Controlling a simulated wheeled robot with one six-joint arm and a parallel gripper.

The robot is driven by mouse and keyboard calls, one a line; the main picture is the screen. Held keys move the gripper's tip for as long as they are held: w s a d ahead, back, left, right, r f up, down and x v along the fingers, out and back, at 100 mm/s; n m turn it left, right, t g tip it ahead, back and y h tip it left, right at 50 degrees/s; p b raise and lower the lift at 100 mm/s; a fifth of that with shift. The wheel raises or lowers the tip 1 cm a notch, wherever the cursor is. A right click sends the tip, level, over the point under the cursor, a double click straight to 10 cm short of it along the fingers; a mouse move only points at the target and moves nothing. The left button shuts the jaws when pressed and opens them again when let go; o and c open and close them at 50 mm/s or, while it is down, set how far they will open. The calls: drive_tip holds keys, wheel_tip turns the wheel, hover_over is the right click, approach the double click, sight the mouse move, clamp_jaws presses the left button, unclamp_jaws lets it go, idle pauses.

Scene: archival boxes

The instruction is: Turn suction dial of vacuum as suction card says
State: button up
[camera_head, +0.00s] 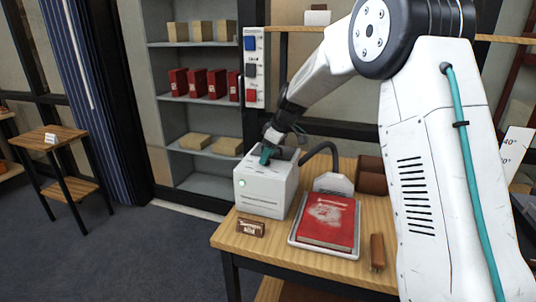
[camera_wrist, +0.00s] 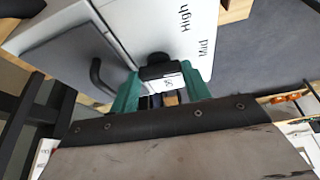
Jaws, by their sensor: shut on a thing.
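The vacuum (camera_head: 263,192) is a white box with a green light on its front, standing on the wooden table. My gripper (camera_head: 268,154) reaches down to its top. In the wrist view, the gripper (camera_wrist: 160,88) has its green fingers on either side of the dark suction dial (camera_wrist: 157,72), shut on it. The words "High" and "Mid" are printed on the white top beside the dial. The dial's pointer is not clear. The suction card (camera_head: 250,228) is a small brown sign at the table's front left. Its lower word is small, seemingly "Mid".
A dark hose (camera_head: 322,149) curves from the vacuum to a pale nozzle (camera_head: 333,183). A dusty red book (camera_head: 327,222) lies on a tray (camera_head: 297,238) right of the vacuum. A brown stick-like item (camera_head: 377,251) lies beside it. Shelves with boxes stand behind.

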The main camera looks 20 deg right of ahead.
drive_tip(key=shift+n, duration=0.4)
drive_tip(key=o, duration=1)
drive_tip(key=v, duration=0.8)
drive_tip(key=shift+w, duration=0.15)
